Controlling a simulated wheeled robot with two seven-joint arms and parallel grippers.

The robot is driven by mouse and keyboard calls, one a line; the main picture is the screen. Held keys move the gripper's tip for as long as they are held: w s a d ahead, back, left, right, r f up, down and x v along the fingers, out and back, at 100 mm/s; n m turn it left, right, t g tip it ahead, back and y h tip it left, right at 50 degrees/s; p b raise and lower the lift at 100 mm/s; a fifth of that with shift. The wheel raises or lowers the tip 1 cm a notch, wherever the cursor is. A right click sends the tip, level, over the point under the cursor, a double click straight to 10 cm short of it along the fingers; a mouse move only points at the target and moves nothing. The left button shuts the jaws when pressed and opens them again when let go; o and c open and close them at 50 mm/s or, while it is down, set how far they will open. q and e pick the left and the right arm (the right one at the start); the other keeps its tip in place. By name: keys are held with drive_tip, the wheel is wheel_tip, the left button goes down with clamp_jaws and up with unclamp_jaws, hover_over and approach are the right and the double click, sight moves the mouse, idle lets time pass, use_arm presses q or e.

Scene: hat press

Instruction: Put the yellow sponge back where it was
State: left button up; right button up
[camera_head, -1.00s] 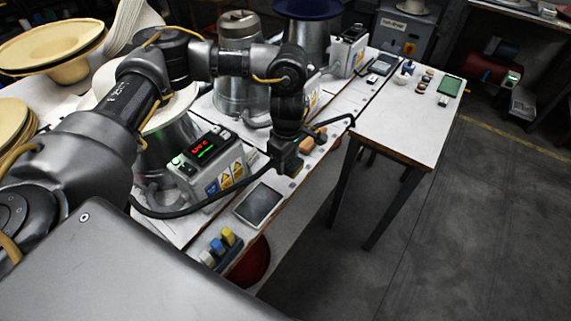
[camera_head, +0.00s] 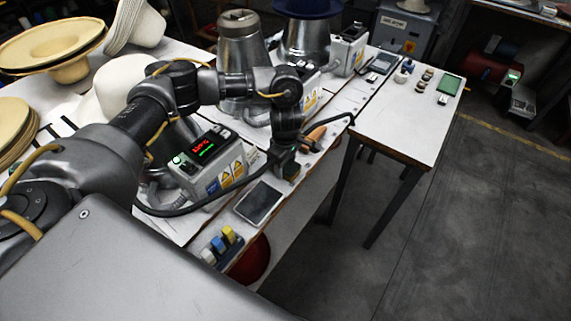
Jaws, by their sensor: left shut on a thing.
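My left gripper (camera_head: 284,166) hangs low over the front part of the work table, just beyond a dark flat pad. My right gripper is not in view.
The dark pad (camera_head: 258,203) lies nearer on the table (camera_head: 188,231). A holder with white, blue and yellow pieces (camera_head: 222,245) stands at the near edge. A control box with red digits (camera_head: 205,160) stands left; an orange-brown object (camera_head: 315,134) lies beyond.

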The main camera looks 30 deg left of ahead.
sight(286, 165)
use_arm(q)
drive_tip(key=shift+f, duration=0.15)
drive_tip(key=o, duration=0.9)
wheel_tip(286, 165, up, 12)
drive_tip(key=shift+r+b, duration=0.15)
drive_tip(key=shift+b, duration=0.2)
